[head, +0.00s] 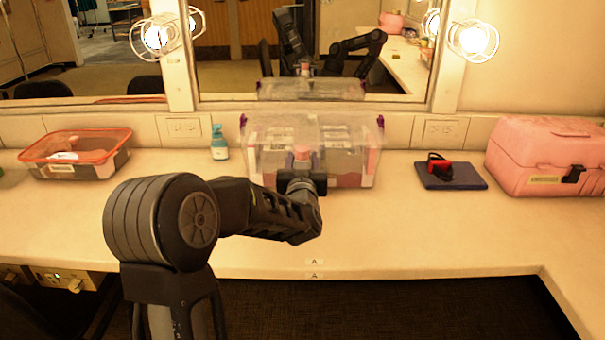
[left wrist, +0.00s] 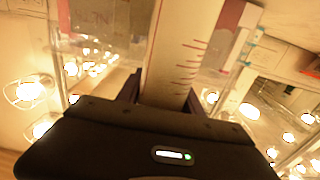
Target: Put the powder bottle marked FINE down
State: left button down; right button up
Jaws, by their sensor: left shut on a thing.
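My left gripper (head: 303,172) is shut on a bottle with a pinkish cap (head: 302,152), in front of or over the clear box in the middle of the counter; I cannot tell which. In the left wrist view the held bottle (left wrist: 183,45) is pale with red graduation marks and sits between the fingers. Its name label does not show, so I cannot read FINE. Its lower part is hidden in the head view. My right gripper is not in view.
A clear box (head: 345,165) with purple latches stands below the mirror. A small teal bottle (head: 219,150) is left of it, then an orange-rimmed tub (head: 112,165). Right are a dark blue book (head: 452,180) with a red-and-black item and a pink case (head: 530,175). The front counter is clear.

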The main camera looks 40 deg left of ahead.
pick_arm(q)
jog(key=shift+f, duration=1.75)
jog(key=shift+b, duration=0.3)
jog(key=shift+f, duration=0.2)
jog(key=c, duration=0.7)
grip_release()
jog(key=shift+c, duration=0.2)
jog(key=shift+r, duration=0.15)
